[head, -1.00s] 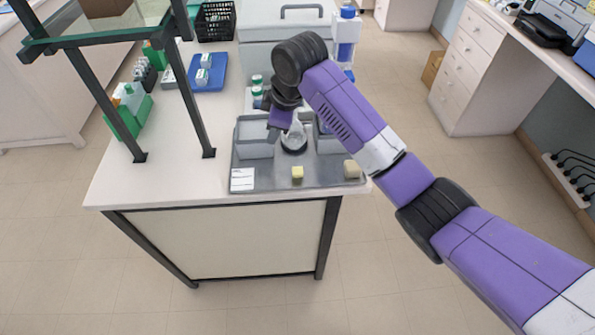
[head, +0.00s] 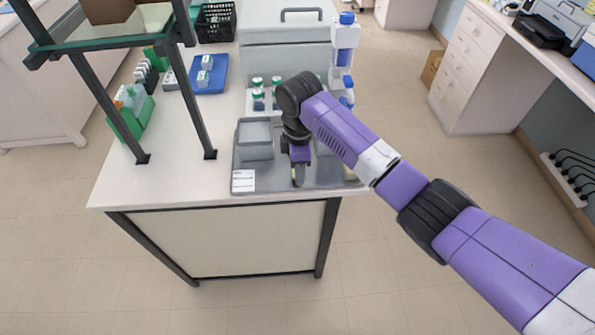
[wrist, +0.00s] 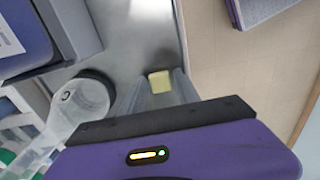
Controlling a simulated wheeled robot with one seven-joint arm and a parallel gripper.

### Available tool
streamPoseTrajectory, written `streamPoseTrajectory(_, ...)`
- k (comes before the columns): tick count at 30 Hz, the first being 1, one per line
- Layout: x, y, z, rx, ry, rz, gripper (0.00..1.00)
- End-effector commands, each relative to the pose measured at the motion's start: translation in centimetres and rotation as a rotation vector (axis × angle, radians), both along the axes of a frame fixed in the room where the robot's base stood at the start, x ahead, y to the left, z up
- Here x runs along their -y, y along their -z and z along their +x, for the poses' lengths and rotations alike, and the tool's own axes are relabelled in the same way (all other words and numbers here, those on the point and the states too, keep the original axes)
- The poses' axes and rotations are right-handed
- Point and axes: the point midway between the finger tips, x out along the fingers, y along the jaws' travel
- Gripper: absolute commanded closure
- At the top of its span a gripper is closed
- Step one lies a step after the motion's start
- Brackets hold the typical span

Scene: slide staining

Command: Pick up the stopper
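A small pale yellow block, which looks like the stopper, lies on the grey tray (head: 243,170) near its front edge. In the wrist view the stopper (wrist: 160,81) shows just beyond and between the fingertips. My gripper (wrist: 163,90) is open and points down over it. I cannot tell whether either finger touches it. In the head view my gripper (head: 298,180) covers most of the stopper. A clear glass flask (wrist: 82,105) with a dark ring around its wide end is beside the gripper in the wrist view.
A grey bin (head: 255,140) and a white label card (head: 243,181) are on the tray's left side. Green-capped bottles (head: 258,98) and a white stand with blue-topped items (head: 345,45) are behind. A dark shelf frame (head: 90,90) rises at left.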

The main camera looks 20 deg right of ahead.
Motion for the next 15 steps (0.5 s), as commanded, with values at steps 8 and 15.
streamPoseTrajectory(8, 0.01, 0.37, 0.02, 0.001, 0.000, 0.001, 0.62)
streamPoseTrajectory(15, 0.00, 0.34, 0.02, 0.001, 0.000, 0.001, 1.00)
